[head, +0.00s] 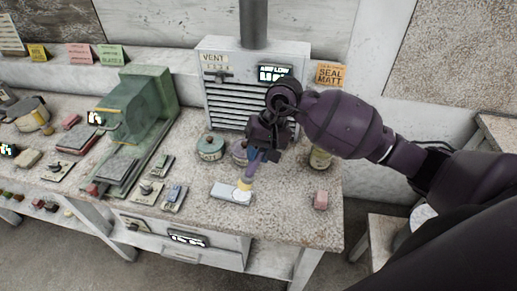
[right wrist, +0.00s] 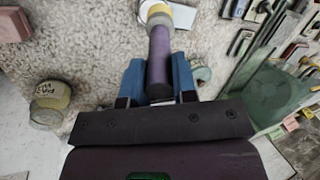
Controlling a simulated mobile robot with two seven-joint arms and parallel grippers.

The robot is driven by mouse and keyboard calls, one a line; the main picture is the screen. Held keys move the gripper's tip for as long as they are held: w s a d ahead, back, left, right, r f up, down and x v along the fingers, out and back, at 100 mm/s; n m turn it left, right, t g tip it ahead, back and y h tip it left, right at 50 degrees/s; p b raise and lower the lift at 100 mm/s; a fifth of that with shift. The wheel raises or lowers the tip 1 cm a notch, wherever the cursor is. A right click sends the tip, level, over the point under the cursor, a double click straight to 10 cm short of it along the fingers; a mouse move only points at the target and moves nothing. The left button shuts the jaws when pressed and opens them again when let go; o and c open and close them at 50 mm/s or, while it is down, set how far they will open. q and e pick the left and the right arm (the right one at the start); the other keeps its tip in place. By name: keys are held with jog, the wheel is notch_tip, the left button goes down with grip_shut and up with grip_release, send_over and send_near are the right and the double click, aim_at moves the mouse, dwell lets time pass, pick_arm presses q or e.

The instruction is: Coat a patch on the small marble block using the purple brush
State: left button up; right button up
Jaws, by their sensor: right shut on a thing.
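My right gripper (head: 256,157) is shut on the purple brush (head: 251,168) and points it down at the table. In the right wrist view the blue fingers (right wrist: 160,78) clasp the purple handle (right wrist: 160,55). The brush's yellow collar (head: 245,184) and pale tip are at the right end of a small, flat, pale grey block (head: 224,190), which looks like the marble block. The tip appears at or just over its top; I cannot tell if it touches. A whitish round spot shows there, either bristles or coating. The block also shows in the right wrist view (right wrist: 184,13). My left gripper is not in view.
A teal-lidded jar (head: 210,147) and a purple-lidded jar (head: 238,152) stand behind the block. A yellowish jar (head: 320,158) and a pink block (head: 320,200) are to the right. A vent box (head: 222,105) stands at the back, a green machine (head: 138,110) to the left.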

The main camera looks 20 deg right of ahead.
jog(key=shift+f+b, duration=0.55)
jog(key=shift+f, duration=1.35)
jog(key=shift+f+b, duration=0.8)
jog(key=shift+b, duration=0.15)
jog(key=shift+s+d+b, duration=0.4)
jog(key=shift+d+b, duration=0.1)
jog(key=shift+b, duration=0.3)
jog(key=shift+f, duration=0.1)
